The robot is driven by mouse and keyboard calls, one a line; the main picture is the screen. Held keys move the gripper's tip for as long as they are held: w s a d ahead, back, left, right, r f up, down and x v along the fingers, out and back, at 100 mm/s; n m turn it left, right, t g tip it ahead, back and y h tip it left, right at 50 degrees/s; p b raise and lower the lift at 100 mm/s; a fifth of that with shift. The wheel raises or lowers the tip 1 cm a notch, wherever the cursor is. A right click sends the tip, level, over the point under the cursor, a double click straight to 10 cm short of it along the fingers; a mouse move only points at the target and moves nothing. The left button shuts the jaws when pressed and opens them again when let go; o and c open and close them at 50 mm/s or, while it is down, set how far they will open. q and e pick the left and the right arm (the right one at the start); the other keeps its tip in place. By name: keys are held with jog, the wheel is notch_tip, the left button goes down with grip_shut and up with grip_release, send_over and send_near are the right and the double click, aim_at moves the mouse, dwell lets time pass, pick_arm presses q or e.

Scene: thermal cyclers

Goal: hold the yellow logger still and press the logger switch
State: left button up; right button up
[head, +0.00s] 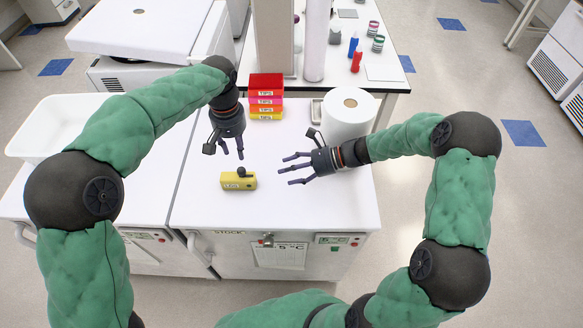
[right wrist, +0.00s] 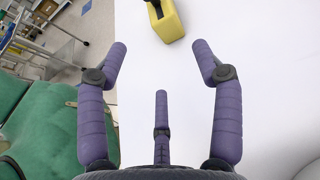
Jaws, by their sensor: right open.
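The yellow logger (head: 238,181) lies on the white bench top near its front edge, with a label on its front face. A dark switch (head: 242,172) stands up from its top. My left gripper (head: 231,155) hangs above and behind the logger, fingers pointing down, apart from it; whether it is open is hard to see. My right gripper (head: 288,168) is to the right of the logger, fingers spread and empty, pointing left. In the right wrist view the logger (right wrist: 172,27) shows at the top, beyond the open fingertips (right wrist: 160,55), not touched.
Behind stand stacked coloured tip boxes (head: 266,95) and a white paper roll (head: 347,118). A white instrument (head: 145,35) and a white tub (head: 58,125) are at the left. Small red and blue bottles (head: 356,60) stand further back. The bench around the logger is clear.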

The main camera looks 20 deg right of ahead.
aim_at(255, 178)
jog(key=shift+w+d, duration=0.15)
jog(key=shift+w, duration=0.05)
jog(key=shift+w+a+f+m, duration=0.1)
jog(key=shift+a+m, duration=0.1)
jog(key=shift+m, duration=0.1)
jog(key=x, duration=1)
jog(key=shift+w+a, duration=0.1)
jog(key=shift+a, duration=0.05)
grip_shut()
